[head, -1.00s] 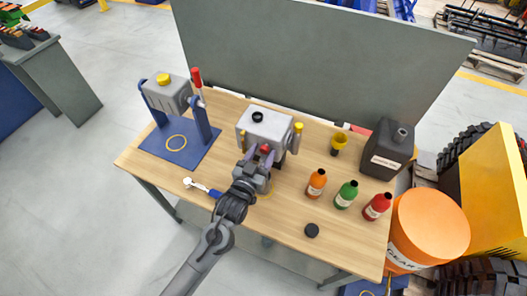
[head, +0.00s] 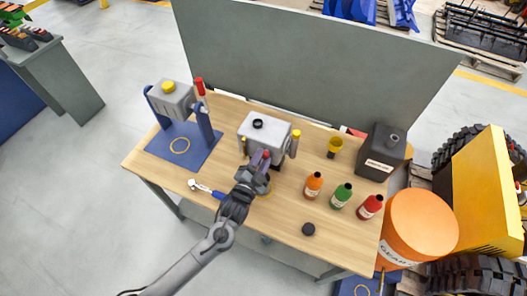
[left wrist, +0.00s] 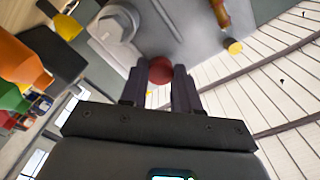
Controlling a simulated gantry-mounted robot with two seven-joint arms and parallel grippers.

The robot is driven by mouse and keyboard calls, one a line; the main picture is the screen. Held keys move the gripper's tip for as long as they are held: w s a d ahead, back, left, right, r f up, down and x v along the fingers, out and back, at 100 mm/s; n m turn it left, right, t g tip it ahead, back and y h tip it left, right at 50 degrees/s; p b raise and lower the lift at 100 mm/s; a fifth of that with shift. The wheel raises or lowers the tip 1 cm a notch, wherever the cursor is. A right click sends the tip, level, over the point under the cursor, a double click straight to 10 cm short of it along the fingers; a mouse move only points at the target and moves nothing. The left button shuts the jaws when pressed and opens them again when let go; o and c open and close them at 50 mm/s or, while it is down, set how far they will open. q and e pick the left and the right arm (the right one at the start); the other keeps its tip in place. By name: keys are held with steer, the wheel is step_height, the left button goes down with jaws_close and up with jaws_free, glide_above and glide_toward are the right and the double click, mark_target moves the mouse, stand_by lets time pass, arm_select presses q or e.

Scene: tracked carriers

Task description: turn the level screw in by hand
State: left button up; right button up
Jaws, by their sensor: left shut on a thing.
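The grey housing (head: 262,138) stands on the wooden table, with a black cap (head: 257,124) on top. The level screw's red head (left wrist: 160,71) shows in the left wrist view between my two dark fingers, in front of the grey housing wall. My left gripper (head: 262,160) is at the near face of the housing and is shut on the level screw. The fingers mostly cover the screw in the head view, and its threads are hidden. My right gripper is in neither view.
A blue stand (head: 183,148) with a grey unit is on the left, and a ratchet (head: 207,189) lies near the front edge.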

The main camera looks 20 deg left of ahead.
arm_select(q)
steer(key=shift+m, duration=0.3)
steer(key=shift+r+m+p, duration=0.2)
steer(key=shift+m+p, duration=0.2)
steer(key=shift+p, duration=0.05)
steer(key=m+p, duration=0.3)
steer(key=m, duration=0.2)
steer(key=shift+r, duration=0.1)
steer(key=shift+m+p, duration=0.45)
steer(key=shift+m, duration=0.35)
steer(key=shift+m+p, duration=0.35)
steer(key=shift+m, duration=0.65)
steer(key=shift+f, duration=0.25)
